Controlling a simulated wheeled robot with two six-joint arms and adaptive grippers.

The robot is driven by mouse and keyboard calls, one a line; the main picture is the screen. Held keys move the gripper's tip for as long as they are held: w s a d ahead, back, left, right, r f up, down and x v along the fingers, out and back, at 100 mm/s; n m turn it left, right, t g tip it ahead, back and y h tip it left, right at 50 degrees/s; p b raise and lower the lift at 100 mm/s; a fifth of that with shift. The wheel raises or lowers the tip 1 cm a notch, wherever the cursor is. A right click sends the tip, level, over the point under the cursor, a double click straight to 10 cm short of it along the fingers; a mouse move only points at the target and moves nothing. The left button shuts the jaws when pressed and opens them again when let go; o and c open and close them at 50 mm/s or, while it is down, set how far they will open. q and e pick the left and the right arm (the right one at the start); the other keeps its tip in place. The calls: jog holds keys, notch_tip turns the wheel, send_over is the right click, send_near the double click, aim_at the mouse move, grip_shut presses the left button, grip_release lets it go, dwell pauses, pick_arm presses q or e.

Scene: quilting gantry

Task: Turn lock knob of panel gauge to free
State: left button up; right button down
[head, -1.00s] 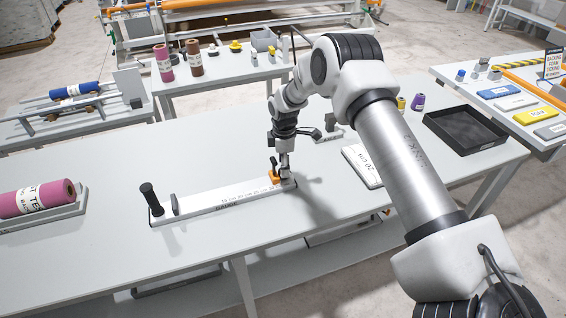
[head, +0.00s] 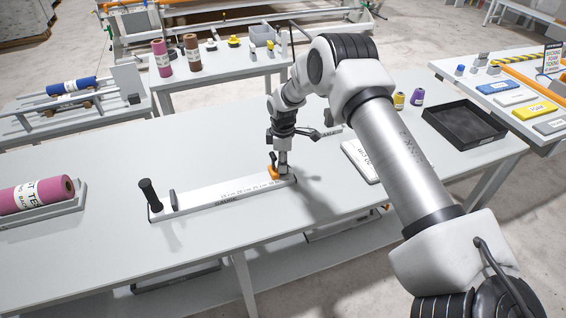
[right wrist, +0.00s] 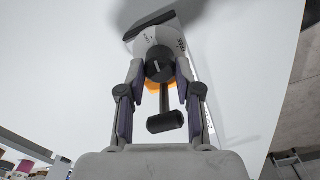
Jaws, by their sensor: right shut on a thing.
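The panel gauge (head: 205,203) is a long white marked bar lying on the grey table. A black upright handle (head: 149,194) stands at its left end. An orange slider (head: 272,173) sits near its right end. My right gripper (head: 283,170) points down at the slider. In the right wrist view, its fingers (right wrist: 160,70) are shut on the dark round lock knob (right wrist: 158,64), one on each side. A rod with a black grip (right wrist: 166,122) reaches from the knob towards my palm. Orange shows below the knob. My left gripper is not in view.
A white labelled block (head: 358,158) lies right of the gauge, partly behind my right arm. A black tray (head: 465,141) stands further right. A pink roll (head: 38,195) rests in a holder at the left. The table between roll and gauge is clear.

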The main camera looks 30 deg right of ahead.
jog(key=shift+f, duration=0.15)
jog(key=c, duration=1.1)
grip_release()
jog(key=o, duration=0.3)
jog(key=shift+w+f, duration=0.1)
jog(key=shift+w, duration=0.05)
notch_tip(320, 180, up, 12)
